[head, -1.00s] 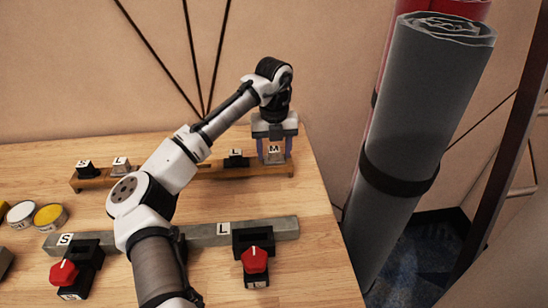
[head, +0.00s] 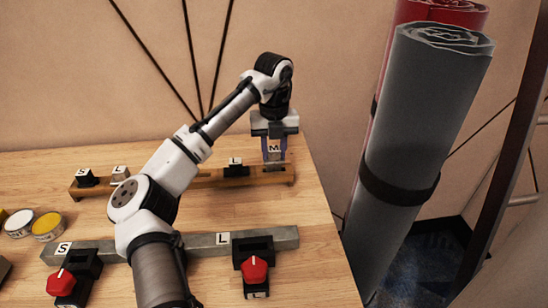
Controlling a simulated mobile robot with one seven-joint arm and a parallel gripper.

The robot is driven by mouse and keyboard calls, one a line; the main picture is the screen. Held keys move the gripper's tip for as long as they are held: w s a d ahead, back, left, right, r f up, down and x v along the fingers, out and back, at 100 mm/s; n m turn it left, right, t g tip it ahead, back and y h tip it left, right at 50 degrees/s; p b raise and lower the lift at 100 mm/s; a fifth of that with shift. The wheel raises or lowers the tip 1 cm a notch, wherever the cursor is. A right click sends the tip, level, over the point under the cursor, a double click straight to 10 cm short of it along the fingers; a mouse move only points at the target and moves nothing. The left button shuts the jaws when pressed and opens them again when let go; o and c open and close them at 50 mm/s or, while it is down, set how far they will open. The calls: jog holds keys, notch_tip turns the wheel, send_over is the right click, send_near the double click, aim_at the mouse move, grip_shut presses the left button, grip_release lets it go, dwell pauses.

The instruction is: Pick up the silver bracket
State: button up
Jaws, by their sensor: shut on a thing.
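A silver bracket (head: 274,157) with an M label is at the right end of a low wooden rail (head: 212,181). My gripper (head: 274,150) points down and is shut on this bracket, with a finger on each side of it. Whether the bracket's lower end still touches the rail or is slightly above it cannot be told. Another silver piece (head: 120,173) with an L label sits near the rail's left end.
Black pieces stand on the rail, one labelled S (head: 86,178) and one labelled L (head: 236,167). A grey bar (head: 190,244) in front carries two red-knobbed black clamps (head: 254,266) (head: 67,284). Round tins (head: 47,227) lie left.

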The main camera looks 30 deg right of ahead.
notch_tip(320, 180, up, 17)
jog(key=p, duration=0.1)
jog(key=shift+p, duration=0.4)
jog(key=shift+r+p, duration=0.1)
jog(key=shift+p, duration=0.8)
jog(key=shift+f, duration=0.2)
